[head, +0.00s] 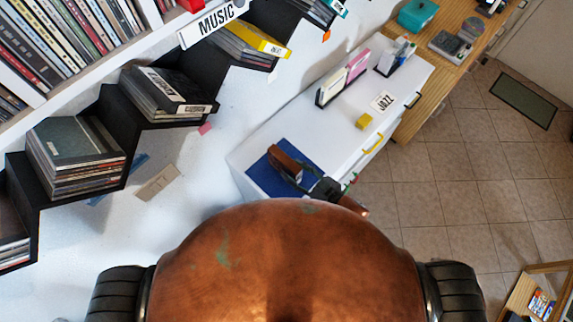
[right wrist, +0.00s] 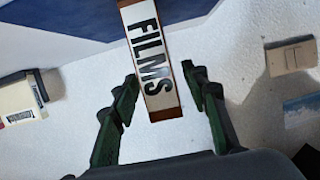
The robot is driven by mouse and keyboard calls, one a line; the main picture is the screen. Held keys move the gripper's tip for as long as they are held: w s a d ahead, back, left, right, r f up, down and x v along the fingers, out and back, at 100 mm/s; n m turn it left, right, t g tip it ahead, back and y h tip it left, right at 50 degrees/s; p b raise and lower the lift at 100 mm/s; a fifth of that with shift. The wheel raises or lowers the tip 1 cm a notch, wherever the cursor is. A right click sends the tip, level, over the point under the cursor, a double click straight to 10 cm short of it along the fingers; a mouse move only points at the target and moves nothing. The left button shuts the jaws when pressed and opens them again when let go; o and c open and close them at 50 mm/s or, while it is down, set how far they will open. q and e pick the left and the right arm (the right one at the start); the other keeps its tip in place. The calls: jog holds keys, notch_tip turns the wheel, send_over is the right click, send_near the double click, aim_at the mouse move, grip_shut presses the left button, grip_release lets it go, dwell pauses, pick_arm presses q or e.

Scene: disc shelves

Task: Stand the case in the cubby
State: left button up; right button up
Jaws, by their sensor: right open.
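The case (right wrist: 152,45) has a white spine lettered FILMS with brown edges. In the head view the brown case (head: 286,160) stands at a blue mat on the white cabinet top. My right gripper (head: 304,180) is at its near end. In the right wrist view my right gripper (right wrist: 161,80) has its fingers apart, one on each side of the spine, with a gap visible beside it. Black stepped cubbies (head: 113,105) on the left hold stacks of discs. I cannot tell which cubby is the task's one. My left gripper is not in view.
The white cabinet (head: 245,150) also bears a yellow block (head: 363,121), a JAZZ label (head: 383,101) and upright holders with cases (head: 344,80). A wooden counter (head: 445,75) adjoins it. Tiled floor (head: 440,190) is open to the right.

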jog(key=v, duration=0.7)
dwell(0.4)
